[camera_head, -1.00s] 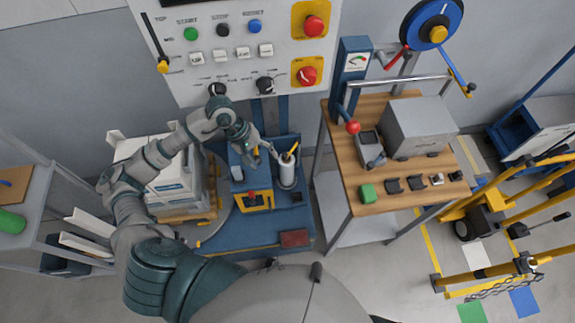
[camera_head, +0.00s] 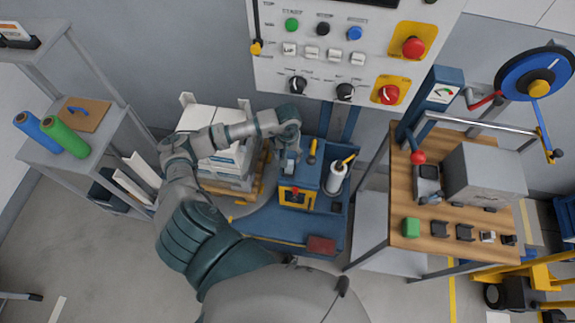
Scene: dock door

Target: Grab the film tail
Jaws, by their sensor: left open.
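My left gripper (camera_head: 289,164) is open, small in view, and hangs over the back left of a blue machine carriage (camera_head: 301,180) with a yellow front. A white film roll (camera_head: 337,178) stands upright on the carriage's right side, apart from the gripper. I cannot make out a loose film tail. White wrapped boxes (camera_head: 220,165) sit stacked on a pallet to the left, partly hidden behind my left forearm. My right gripper is not in view.
A control panel (camera_head: 340,60) with buttons and knobs hangs behind the gripper. A wooden-topped bench (camera_head: 455,200) with a grey box (camera_head: 485,175) stands to the right. A shelf with blue and green rolls (camera_head: 63,138) is at left.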

